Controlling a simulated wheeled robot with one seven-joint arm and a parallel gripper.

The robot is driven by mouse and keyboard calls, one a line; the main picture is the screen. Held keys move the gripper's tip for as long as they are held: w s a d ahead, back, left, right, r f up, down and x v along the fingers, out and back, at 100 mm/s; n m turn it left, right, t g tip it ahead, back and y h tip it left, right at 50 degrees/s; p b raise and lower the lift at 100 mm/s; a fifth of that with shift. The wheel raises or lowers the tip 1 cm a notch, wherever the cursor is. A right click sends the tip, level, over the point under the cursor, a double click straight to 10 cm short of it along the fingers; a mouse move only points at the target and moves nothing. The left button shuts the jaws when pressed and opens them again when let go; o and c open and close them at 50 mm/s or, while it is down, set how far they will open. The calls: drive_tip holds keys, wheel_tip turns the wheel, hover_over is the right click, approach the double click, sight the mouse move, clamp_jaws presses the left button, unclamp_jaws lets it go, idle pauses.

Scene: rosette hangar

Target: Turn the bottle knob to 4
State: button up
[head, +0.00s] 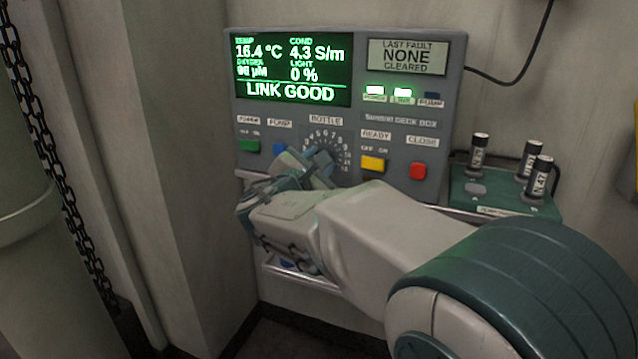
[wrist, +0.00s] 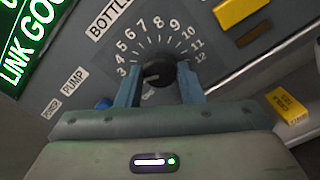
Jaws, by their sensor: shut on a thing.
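The bottle knob (wrist: 158,73) is dark and round, at the centre of a numbered dial (wrist: 165,45) with tick marks. In the wrist view numbers from 3 to 12 show around it, under the label BOTTLE. My gripper (wrist: 159,84) has one finger on each side of the knob and is shut on it. I cannot tell for sure which number the knob points to. In the head view my gripper (head: 318,165) is at the dial (head: 333,147) and hides the knob and the dial's lower left part.
The grey deck box (head: 345,110) has a lit screen (head: 292,68) reading LINK GOOD. A green switch (head: 249,146) and a blue switch (head: 279,149) are left of the dial. A yellow switch (head: 373,163) and red button (head: 417,171) are right. Black cylinders stand on a green block (head: 500,195).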

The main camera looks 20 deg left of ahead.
drive_tip(key=m+b, duration=0.4)
drive_tip(key=b, duration=0.2)
drive_tip(key=shift+f+m, duration=0.15)
drive_tip(key=shift+m, duration=0.15)
drive_tip(key=shift+a, duration=0.1)
drive_tip(key=o, duration=1)
drive_tip(key=shift+s, duration=0.15)
drive_tip(key=s+a+p, duration=0.1)
drive_tip(key=s, duration=1.2)
drive_tip(key=shift+s, duration=0.3)
